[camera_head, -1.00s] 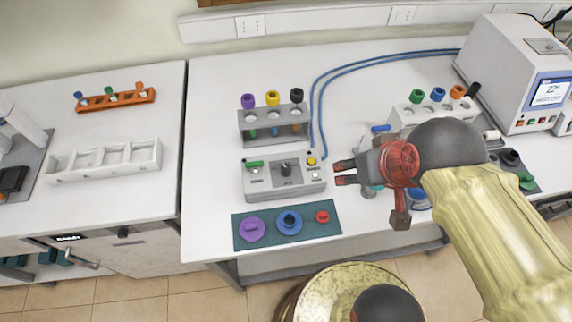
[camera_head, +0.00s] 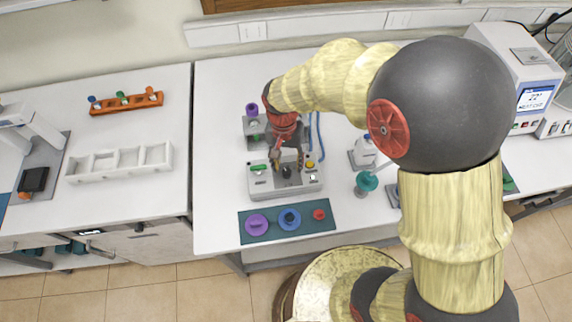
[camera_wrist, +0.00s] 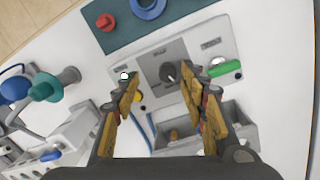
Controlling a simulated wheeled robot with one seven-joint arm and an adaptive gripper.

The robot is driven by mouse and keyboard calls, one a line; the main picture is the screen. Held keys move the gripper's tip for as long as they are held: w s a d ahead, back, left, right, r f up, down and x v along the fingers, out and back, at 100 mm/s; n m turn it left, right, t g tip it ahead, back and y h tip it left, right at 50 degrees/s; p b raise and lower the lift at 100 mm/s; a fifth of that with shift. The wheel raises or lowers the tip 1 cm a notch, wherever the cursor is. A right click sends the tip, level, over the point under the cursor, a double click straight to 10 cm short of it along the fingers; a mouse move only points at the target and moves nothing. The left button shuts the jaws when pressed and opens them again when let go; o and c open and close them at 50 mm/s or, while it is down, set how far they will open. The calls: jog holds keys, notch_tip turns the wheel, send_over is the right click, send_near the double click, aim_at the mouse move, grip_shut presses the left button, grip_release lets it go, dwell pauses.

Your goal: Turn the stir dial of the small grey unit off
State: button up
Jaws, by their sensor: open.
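The small grey unit (camera_head: 262,184) stands on the white bench, in front of the tube rack. Its black dial (camera_head: 287,171) is at the middle of its top panel. In the wrist view the dial (camera_wrist: 169,72) sits on a darker grey plate, with a green switch (camera_wrist: 224,69) to its right and a yellow button (camera_wrist: 139,97) to its left. My gripper (camera_head: 287,164) is over the unit, pointing down. In the wrist view my gripper (camera_wrist: 158,84) is open, its fingers on either side of the dial, with nothing held. Whether a finger touches the dial I cannot tell.
A teal mat (camera_head: 262,235) with purple, blue and red pieces lies in front of the unit. The tube rack (camera_wrist: 240,112) stands close behind it.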

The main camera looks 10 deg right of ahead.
aim_at(287, 171)
jog(key=shift+w+a+r+m, duration=0.2)
jog(key=shift+w+m, duration=0.1)
jog(key=shift+w, duration=0.15)
jog(key=shift+w+a+r+m, duration=0.1)
jog(key=shift+w+r+m, duration=0.05)
jog(key=shift+w+m, duration=0.2)
jog(key=shift+w+r+m, duration=0.1)
jog(key=shift+m, duration=0.55)
jog(key=f, duration=0.7)
jog(key=shift+d+f, duration=0.2)
jog(key=shift+f, duration=0.15)
jog(key=shift+c, duration=1.2)
grip_shut()
